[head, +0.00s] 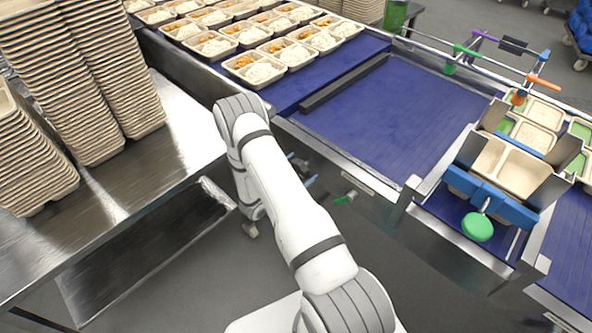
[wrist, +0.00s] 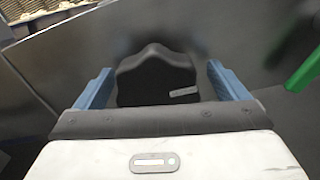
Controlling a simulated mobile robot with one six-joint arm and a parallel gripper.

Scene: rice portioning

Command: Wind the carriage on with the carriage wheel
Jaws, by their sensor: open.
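My gripper (head: 305,170) is low beside the metal side of the conveyor, partly hidden by my arm. In the wrist view my gripper (wrist: 159,68) has its two blue fingers wide apart. A dark shape lies between them; I cannot tell what it is. A green handle-like piece (head: 345,197) is just right of my gripper, apart from it. A green bar, blurred at its near end, also shows in the wrist view (wrist: 306,70), right of the fingers. A whole wheel is not discernible. A blue-fronted carriage-like frame (head: 503,206) with grey plates and a green knob (head: 478,227) stands at the right.
The blue conveyor belt (head: 400,112) is bare in its middle. Filled trays (head: 264,71) stand in rows at the back. Tall stacks of empty trays (head: 75,85) are on the steel table (head: 185,125) at left. Open floor shows between table and conveyor.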

